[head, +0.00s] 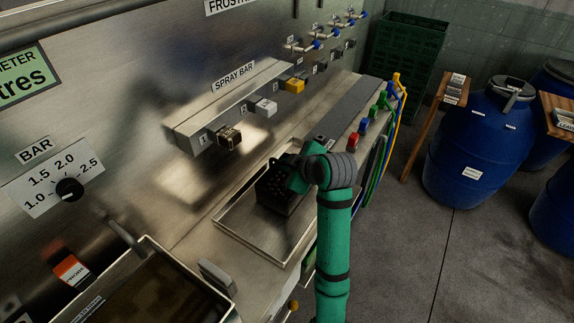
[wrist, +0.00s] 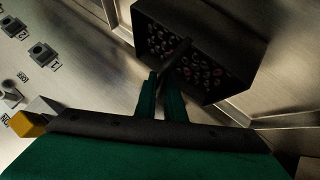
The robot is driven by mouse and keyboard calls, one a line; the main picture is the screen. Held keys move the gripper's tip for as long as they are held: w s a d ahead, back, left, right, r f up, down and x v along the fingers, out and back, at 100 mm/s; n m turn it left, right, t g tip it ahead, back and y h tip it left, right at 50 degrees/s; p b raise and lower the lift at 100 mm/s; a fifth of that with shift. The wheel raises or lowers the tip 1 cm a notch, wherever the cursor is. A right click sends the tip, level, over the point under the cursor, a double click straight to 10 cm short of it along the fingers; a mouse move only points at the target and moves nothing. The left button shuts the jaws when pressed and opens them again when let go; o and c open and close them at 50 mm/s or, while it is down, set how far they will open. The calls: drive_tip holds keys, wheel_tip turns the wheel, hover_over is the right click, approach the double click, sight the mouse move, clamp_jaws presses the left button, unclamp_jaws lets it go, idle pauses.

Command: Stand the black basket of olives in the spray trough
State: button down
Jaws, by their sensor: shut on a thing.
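The black basket (head: 272,188) is in the right part of the shallow metal spray trough (head: 243,236), below the spray bar (head: 228,110). My green arm reaches over it from the right and partly hides it. In the wrist view the basket (wrist: 215,88) shows its open top with dark reddish olives (wrist: 205,68) inside. My gripper (wrist: 168,80) is shut on the basket's dark handle. I cannot tell whether the basket's base touches the trough floor.
A dark basin (head: 145,290) lies at the front left, with a grey handle between it and the trough. A dial (head: 69,190) is on the wall panel. Coloured hose fittings (head: 375,110) line the counter's right end. Blue barrels (head: 478,150) stand on the floor at right.

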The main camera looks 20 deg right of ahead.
drive_tip(key=c, duration=1.8)
unclamp_jaws()
drive_tip(key=shift+a, duration=0.15)
drive_tip(key=shift+c, duration=0.2)
drive_tip(key=shift+r, duration=0.1)
drive_tip(key=v, duration=1.2)
